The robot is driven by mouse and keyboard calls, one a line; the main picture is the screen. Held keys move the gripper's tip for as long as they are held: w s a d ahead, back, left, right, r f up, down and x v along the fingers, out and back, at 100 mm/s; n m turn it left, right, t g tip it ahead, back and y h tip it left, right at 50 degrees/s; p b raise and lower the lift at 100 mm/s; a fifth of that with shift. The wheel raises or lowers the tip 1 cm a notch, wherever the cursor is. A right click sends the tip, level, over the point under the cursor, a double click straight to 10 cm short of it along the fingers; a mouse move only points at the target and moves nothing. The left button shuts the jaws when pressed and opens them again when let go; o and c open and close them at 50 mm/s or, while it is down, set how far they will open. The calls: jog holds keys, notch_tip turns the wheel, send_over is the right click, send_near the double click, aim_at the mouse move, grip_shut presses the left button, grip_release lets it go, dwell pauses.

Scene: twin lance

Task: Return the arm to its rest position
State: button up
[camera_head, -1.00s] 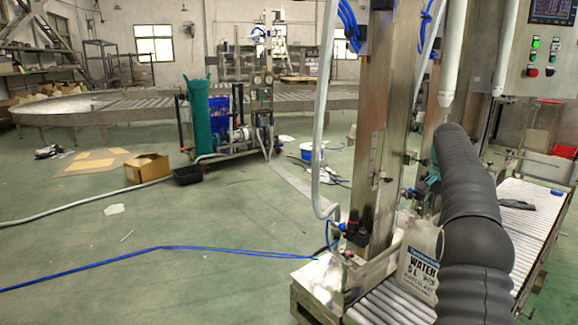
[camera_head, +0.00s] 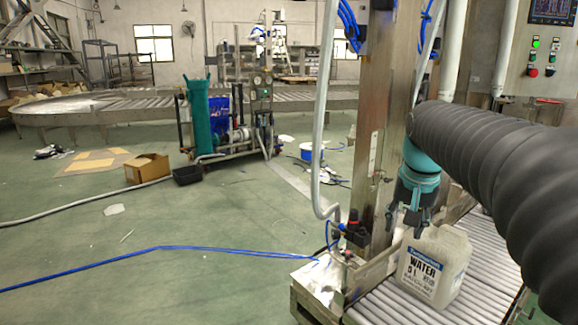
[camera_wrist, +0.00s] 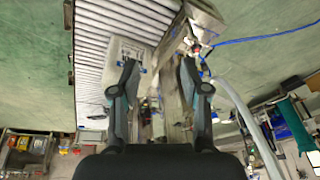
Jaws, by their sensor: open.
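My arm in its dark ribbed sleeve (camera_head: 500,165) reaches in from the right edge of the head view. My gripper (camera_head: 405,227) hangs from its teal wrist, fingers apart and empty, in front of the steel column. A whitish water jug (camera_head: 437,268) stands upright on the roller conveyor (camera_head: 385,306), just below and right of the gripper in the picture. In the wrist view my gripper (camera_wrist: 158,64) shows two spread fingers with nothing between them. The jug (camera_wrist: 120,50) appears beyond the left finger, partly hidden by it.
The steel column (camera_head: 380,120) stands close beside the gripper, with a grey hose (camera_head: 318,120) and valve fittings (camera_head: 355,230) on its left. A control panel (camera_head: 545,50) is at the upper right. A blue hose (camera_head: 160,250) crosses the open green floor at left.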

jog(key=s+a+f+n, duration=0.1)
jog(key=s+a+f, duration=0.1)
jog(key=s+f, duration=0.2)
jog(key=s+a+f+n+t, duration=0.1)
jog(key=s+a+f+n, duration=0.1)
jog(key=s, duration=0.8)
jog(key=s+a+f+n+t, duration=0.1)
jog(key=s+a+f, duration=0.2)
jog(key=s+f, duration=0.2)
jog(key=shift+s+a+f+n+y, duration=0.15)
jog(key=shift+s+f+n+y, duration=0.2)
jog(key=shift+s, duration=0.9)
